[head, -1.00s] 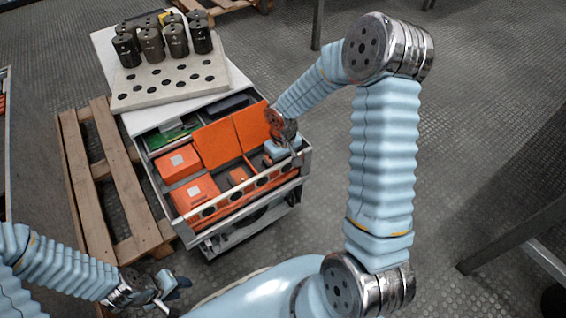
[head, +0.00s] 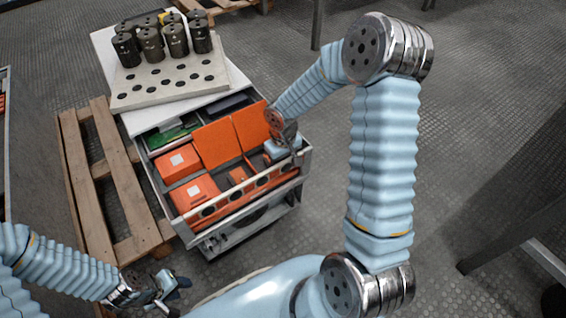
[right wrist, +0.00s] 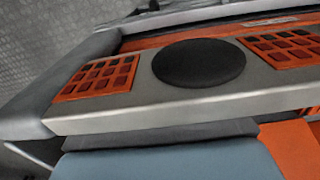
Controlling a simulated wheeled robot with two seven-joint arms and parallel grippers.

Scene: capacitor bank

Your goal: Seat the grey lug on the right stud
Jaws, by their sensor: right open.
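I cannot make out the grey lug or the right stud in either view. My right gripper (head: 283,151) is at the front right corner of the open cabinet (head: 240,205), beside the orange parts inside, and its jaws are open. Its fingertips are small and partly hidden in the head view. In the right wrist view a blue-grey surface fills the bottom edge, close to a pale metal rail (right wrist: 180,112). My left gripper (head: 165,290) is low at the bottom left, away from the cabinet. I cannot tell how far its fingers are apart.
Dark cylinders (head: 151,44) stand on a pale holed board (head: 140,98) at the back of the cabinet. The right wrist view shows a black disc (right wrist: 198,63) between orange grids. A wooden pallet (head: 82,190) lies left.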

